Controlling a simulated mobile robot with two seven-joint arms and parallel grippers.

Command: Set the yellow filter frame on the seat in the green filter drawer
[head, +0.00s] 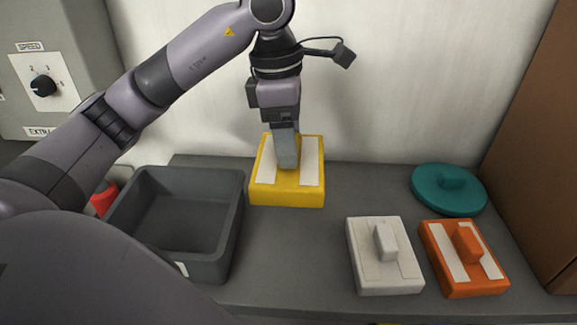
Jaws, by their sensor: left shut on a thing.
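The yellow filter frame (289,195) is at the back middle of the grey shelf, with two white strips on its top. My left gripper (287,160) points down onto the middle of the frame and is shut on it, hiding the part it grips. The frame looks level; I cannot tell whether it touches the shelf or is slightly above it. The green filter drawer and its seat are not seen. My right gripper is not in view.
An empty dark grey bin (233,225) stands left of the frame. A white block (372,277), an orange block (467,287) and a teal round lid (430,193) lie to the right. A brown panel (540,150) bounds the right side.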

